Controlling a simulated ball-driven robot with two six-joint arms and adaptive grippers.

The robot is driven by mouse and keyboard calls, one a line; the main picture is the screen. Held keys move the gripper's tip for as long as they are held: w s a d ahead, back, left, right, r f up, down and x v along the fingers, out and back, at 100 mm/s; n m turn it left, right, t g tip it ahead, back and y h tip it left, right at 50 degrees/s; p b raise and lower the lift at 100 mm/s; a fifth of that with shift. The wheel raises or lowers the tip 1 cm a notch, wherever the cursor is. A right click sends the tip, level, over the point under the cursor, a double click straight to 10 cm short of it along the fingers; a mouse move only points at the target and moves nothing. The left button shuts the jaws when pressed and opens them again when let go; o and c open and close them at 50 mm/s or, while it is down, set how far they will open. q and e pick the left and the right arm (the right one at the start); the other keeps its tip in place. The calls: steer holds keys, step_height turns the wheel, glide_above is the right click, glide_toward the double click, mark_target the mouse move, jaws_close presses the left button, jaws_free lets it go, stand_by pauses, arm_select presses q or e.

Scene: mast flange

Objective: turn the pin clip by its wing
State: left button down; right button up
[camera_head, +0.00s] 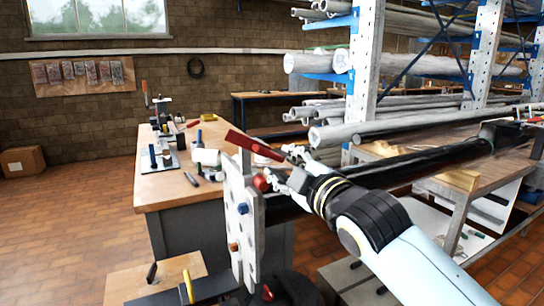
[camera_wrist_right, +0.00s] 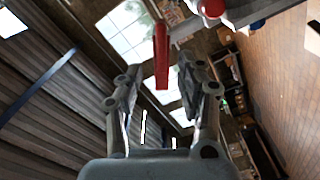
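The long red wing of the pin clip (camera_head: 252,146) sticks out up and left above the grey flange plate (camera_head: 243,225). In the right wrist view the red wing (camera_wrist_right: 161,58) points down toward the gap between my fingers. My right gripper (camera_head: 287,163) is at the wing's lower right end in the head view. The right wrist view shows its fingers (camera_wrist_right: 160,80) spread apart, with the wing's end near the fingertips and no contact visible. Where the wing joins the pin is hard to make out. My left gripper is not in view.
A red round knob (camera_head: 260,183), a blue bolt (camera_head: 242,208) and an orange bolt (camera_head: 233,247) are on the plate. A workbench (camera_head: 165,190) with tools stands behind. A dark mast (camera_head: 430,160) runs right, before a pipe rack (camera_head: 365,70).

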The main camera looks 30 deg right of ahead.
mark_target(271, 156)
steer(key=shift+w+f+b, duration=0.15)
steer(key=shift+w+b, duration=0.15)
steer(key=shift+w, duration=0.2)
steer(key=w+b, duration=0.1)
steer(key=w, duration=0.1)
steer(key=w+b, duration=0.1)
steer(key=w, duration=0.2)
steer(key=shift+w+d+f, duration=0.1)
steer(key=shift+w+d, duration=0.1)
steer(key=shift+w, duration=0.15)
steer(key=shift+c, duration=0.4)
jaws_close()
steer(key=shift+s, duration=0.1)
